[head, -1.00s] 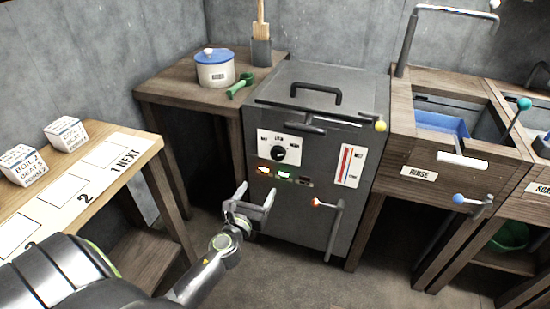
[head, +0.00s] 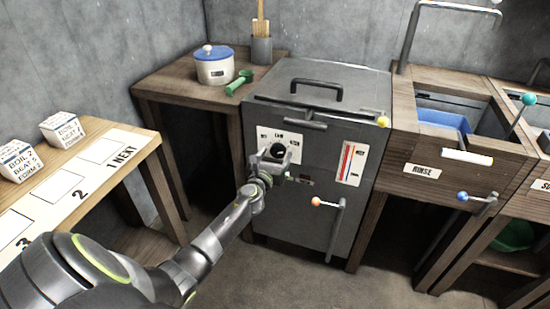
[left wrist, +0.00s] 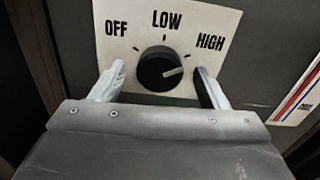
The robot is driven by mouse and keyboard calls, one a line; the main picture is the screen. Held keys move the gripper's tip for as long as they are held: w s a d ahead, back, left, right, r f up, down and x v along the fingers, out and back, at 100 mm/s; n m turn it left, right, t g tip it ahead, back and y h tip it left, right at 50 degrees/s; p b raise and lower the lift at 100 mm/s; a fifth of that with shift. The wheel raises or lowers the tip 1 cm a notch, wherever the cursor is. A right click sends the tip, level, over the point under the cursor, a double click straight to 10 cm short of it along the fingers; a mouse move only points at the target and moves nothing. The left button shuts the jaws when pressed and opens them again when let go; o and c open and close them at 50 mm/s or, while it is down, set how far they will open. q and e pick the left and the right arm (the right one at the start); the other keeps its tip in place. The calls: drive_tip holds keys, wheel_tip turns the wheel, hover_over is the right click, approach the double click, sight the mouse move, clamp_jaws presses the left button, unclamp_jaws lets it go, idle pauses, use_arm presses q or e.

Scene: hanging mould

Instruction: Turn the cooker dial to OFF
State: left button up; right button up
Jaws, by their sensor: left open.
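The cooker (head: 335,100) is a dark grey box with a lid handle on top. Its dial (left wrist: 160,70) is a round black knob on a white plate (left wrist: 205,18) marked OFF, LOW and HIGH. The dial's pale pointer line points right, toward HIGH. My left gripper (left wrist: 157,82) is open, with one finger on each side of the dial and a visible gap on both sides. In the head view my left gripper (head: 272,158) is in front of the plate and partly covers the dial (head: 277,150). My right gripper is not in view.
A yellow-knobbed bar (head: 383,122) runs along the lid edge. A wooden table with a blue-lidded pot (head: 215,66) stands left; a rinse station (head: 422,171) stands right.

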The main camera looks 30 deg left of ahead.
use_arm(q)
drive_tip(key=shift+w, duration=0.2)
drive_tip(key=c, duration=1)
